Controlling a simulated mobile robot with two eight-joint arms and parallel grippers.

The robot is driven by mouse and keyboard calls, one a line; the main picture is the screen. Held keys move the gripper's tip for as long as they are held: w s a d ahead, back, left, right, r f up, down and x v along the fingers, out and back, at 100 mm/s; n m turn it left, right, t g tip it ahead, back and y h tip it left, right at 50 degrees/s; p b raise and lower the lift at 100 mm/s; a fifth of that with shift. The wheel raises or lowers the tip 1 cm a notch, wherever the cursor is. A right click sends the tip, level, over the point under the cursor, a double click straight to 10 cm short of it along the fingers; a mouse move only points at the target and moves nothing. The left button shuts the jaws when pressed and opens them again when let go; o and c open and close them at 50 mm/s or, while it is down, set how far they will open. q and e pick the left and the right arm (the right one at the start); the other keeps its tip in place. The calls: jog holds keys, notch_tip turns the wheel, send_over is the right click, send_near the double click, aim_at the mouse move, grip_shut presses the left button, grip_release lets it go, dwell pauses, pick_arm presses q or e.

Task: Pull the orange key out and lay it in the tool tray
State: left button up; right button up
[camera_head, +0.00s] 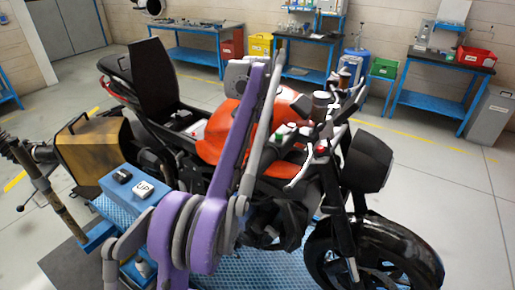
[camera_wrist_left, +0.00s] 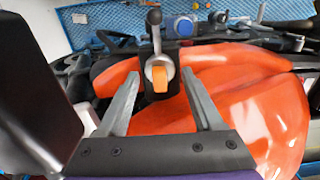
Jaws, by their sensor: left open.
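The orange key (camera_wrist_left: 160,78) shows in the left wrist view as a small orange block at a round silver fitting (camera_wrist_left: 158,62). The fitting sits in a dark gap by the motorcycle's orange bodywork (camera_wrist_left: 245,90). My left gripper (camera_wrist_left: 160,88) is open, with one finger on each side of the key in the picture. Gaps show between the fingers and the key, and I see no contact. In the head view I cannot make out the key; my purple arm crosses in front of the motorcycle (camera_head: 217,135). I cannot identify the tool tray in either view. My right gripper is not in view.
In the wrist view a lever with a black knob (camera_wrist_left: 154,17) rises just beyond the key, and a dark panel (camera_wrist_left: 35,80) stands close on the left. In the head view a blue box with an UP button (camera_head: 150,190) is beside my arm. Blue workbenches (camera_head: 440,97) stand behind.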

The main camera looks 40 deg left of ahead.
aim_at(258, 144)
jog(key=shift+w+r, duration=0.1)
pick_arm(q)
grip_shut()
dwell(0.3)
jog(key=shift+r, duration=0.2)
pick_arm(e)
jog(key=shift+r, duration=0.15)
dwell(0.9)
pick_arm(q)
jog(key=shift+r+p, duration=1.15)
jog(key=shift+r, duration=0.7)
jog(key=shift+r+p, duration=0.4)
jog(key=shift+r, duration=0.6)
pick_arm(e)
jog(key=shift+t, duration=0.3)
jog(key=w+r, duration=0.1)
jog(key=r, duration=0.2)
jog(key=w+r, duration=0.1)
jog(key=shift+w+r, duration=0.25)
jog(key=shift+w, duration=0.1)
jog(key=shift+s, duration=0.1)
